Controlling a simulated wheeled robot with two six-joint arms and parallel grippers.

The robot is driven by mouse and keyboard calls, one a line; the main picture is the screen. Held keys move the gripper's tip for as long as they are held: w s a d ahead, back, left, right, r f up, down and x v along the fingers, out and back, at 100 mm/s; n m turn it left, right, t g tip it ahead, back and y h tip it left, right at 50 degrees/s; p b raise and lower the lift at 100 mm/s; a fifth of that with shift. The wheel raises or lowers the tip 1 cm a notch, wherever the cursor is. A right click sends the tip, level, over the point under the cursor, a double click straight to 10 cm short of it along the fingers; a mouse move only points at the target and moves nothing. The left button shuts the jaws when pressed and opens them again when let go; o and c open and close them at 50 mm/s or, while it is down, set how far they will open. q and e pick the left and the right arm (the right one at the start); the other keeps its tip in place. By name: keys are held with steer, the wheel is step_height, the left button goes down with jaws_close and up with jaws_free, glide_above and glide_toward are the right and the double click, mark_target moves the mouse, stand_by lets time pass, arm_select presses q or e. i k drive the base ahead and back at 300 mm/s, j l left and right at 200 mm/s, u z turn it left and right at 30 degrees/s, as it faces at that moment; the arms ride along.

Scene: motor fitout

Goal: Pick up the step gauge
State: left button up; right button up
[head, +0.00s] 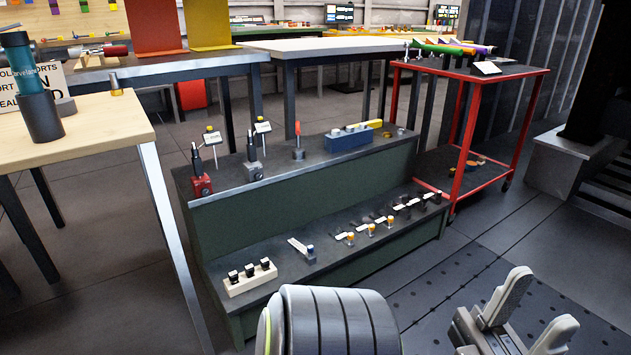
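I cannot tell for certain which piece is the step gauge. A long blue block with pale raised pieces (348,139) lies on the upper level of the dark green two-level bench (280,180). On the lower level, a white block with several black-topped pieces (250,279) sits at the front left. A small blue piece with a pale strip (304,250) is to its right. My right gripper is not in view.
Dial stands with a red base (201,184) and a dark base (253,170) stand on the upper level. A wooden table (95,138) is at the left, a red cart (480,78) at the back right. Open floor (430,285) lies right of the bench.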

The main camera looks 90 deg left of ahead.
mark_target(305, 252)
steer(key=u, duration=1.35)
steer(key=i+j+u, duration=0.9)
steer(key=i, duration=0.15)
